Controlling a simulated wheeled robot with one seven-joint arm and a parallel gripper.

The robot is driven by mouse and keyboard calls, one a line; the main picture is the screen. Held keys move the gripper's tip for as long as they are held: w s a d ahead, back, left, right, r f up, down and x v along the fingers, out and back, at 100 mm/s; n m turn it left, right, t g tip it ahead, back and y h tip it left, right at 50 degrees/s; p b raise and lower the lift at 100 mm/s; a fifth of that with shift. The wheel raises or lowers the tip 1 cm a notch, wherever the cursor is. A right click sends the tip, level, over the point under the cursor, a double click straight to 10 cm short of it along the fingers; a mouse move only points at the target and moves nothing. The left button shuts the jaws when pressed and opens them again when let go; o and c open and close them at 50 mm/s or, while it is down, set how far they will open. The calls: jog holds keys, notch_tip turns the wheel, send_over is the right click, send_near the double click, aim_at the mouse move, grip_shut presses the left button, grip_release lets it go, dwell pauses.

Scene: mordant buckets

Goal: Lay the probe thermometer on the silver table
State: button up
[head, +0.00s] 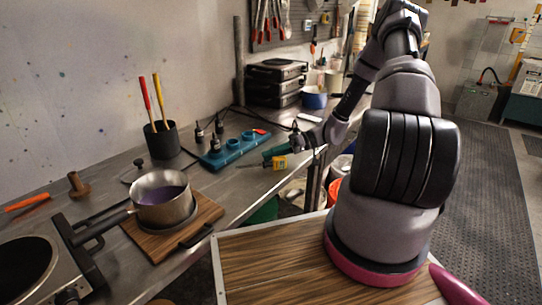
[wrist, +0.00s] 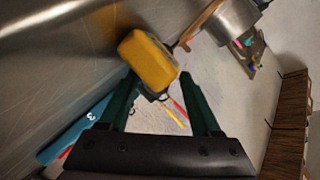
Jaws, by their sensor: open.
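The probe thermometer has a yellow body (head: 280,163) and a thin probe pointing left. It appears to lie on the silver table (head: 232,188) near its front edge, beside the teal rack. My gripper (head: 271,153) is right at it, with green fingers. In the wrist view the yellow body (wrist: 148,60) shows large at the fingertips, nearer the left finger, and my gripper (wrist: 158,80) has its fingers spread apart with a gap between them. I cannot tell whether a finger touches the body. The probe is mostly hidden in the wrist view.
A teal rack (head: 233,149) with dark bottles stands behind and left of the thermometer. A pot (head: 163,204) of purple liquid sits on a wooden board at the front left, near a hot plate (head: 25,262). A black cup (head: 161,140) holds coloured handles.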

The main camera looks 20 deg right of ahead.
jog(key=v, duration=1.1)
jog(key=shift+a, duration=0.1)
jog(key=s+a+r+m+h, duration=0.25)
jog(key=s+r+h, duration=0.2)
jog(key=r, duration=0.65)
jog(key=s+a+r+m+h, duration=0.25)
jog(key=r+h, duration=0.25)
jog(key=r, duration=0.6)
jog(key=s+a+r+m+t+h, duration=0.3)
jog(key=s+r+m+t, duration=0.3)
jog(key=s+r, duration=0.8)
jog(key=shift+s+a+r, duration=0.15)
jog(key=shift+s+r, duration=0.2)
jog(key=shift+r, duration=0.05)
